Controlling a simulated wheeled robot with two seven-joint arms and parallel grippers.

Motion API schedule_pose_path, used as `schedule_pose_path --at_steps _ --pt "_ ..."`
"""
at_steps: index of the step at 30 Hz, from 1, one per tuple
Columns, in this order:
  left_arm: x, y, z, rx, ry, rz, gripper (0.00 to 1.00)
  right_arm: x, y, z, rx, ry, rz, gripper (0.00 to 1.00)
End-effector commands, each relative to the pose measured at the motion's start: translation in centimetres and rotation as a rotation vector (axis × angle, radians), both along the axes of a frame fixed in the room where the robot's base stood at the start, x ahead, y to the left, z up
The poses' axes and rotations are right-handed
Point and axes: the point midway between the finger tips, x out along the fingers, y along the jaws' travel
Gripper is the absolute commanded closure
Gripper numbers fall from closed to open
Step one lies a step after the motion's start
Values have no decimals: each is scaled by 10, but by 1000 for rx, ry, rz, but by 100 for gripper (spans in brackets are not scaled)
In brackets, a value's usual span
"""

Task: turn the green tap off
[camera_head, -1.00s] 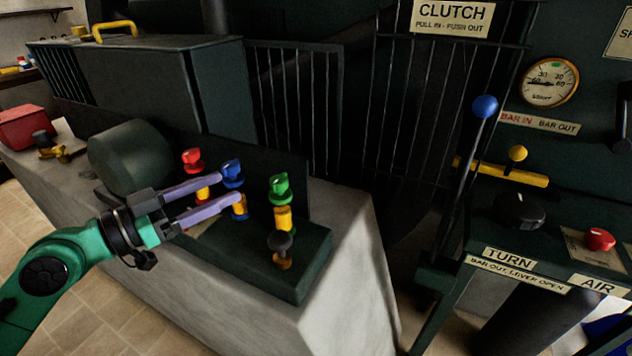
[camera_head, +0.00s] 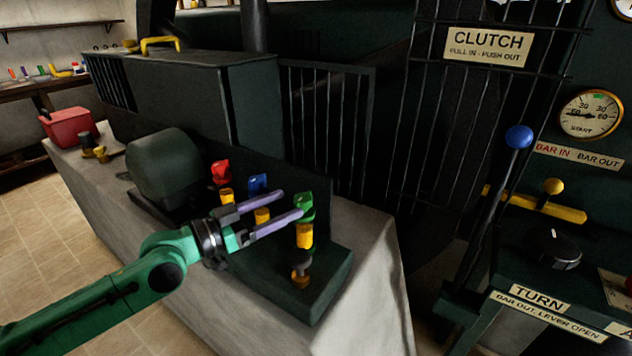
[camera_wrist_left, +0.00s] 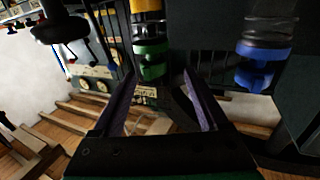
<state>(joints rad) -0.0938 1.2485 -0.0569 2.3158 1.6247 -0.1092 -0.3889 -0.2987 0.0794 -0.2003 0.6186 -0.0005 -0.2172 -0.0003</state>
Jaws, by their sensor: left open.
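The green tap (camera_head: 304,206) sits on a yellow fitting at the right end of a row of coloured taps on a dark block. The blue tap (camera_head: 258,184) and red tap (camera_head: 221,172) stand to its left. My left gripper (camera_head: 292,206) is open, with its purple fingers pointing at the taps. In the head view one fingertip is close beside the green tap; I cannot tell whether it touches. In the left wrist view the green tap (camera_wrist_left: 150,62) shows ahead, between the open fingers, and the blue tap (camera_wrist_left: 258,68) is off to the right. My right gripper is not in view.
A black knob on a brass fitting (camera_head: 300,262) stands in front of the green tap. A dark rounded housing (camera_head: 172,165) is left of the taps. A blue-knobbed lever (camera_head: 518,137) and a yellow bar (camera_head: 550,208) are at the right. Barred guards stand behind.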

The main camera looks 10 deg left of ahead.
Motion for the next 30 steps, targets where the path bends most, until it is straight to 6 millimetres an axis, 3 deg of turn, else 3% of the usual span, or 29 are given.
schedule_pose_path --at_steps 1,10,15,24,30 --pt "4 -3 13 -6 -2 1 24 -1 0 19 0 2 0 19" --pt "32 -44 10 -2 -1 -19 24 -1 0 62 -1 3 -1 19" --pt "49 -59 3 2 -1 -17 24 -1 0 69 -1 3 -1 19" --pt "52 -63 -1 6 1 -19 24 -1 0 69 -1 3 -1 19" --pt "52 -63 -1 6 1 -19 100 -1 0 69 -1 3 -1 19"
